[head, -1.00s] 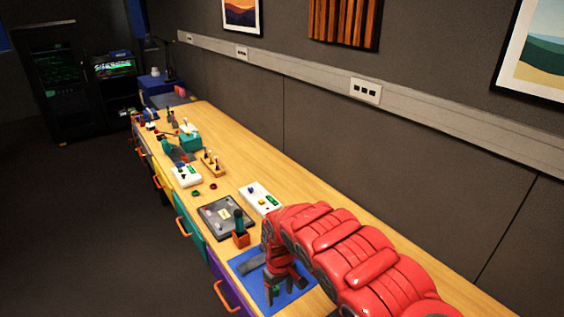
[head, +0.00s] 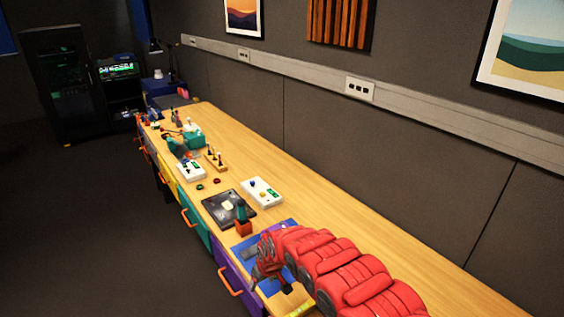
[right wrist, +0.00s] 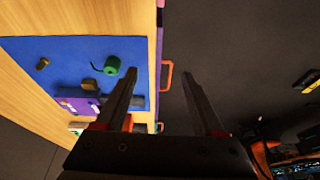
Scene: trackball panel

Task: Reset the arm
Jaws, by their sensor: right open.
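My right arm is red and reaches in from the lower right of the head view. Its right gripper (head: 287,287) points down near the front edge of the bench, by the near end of a blue mat (head: 284,229). In the right wrist view the two dark fingers (right wrist: 160,85) stand wide apart with nothing between them. The blue mat also shows there (right wrist: 50,60), to the left of the fingers. A white panel (head: 262,192) with a blue knob or ball and green parts sits further along the bench. My left gripper is not in view.
A dark square panel (head: 229,212) and a red holder with a dark handle (head: 242,222) stand beyond the mat. A green roll (right wrist: 112,65) lies on the mat. Orange drawer handles (head: 230,282) jut from the bench front. The bench's wall side is clear.

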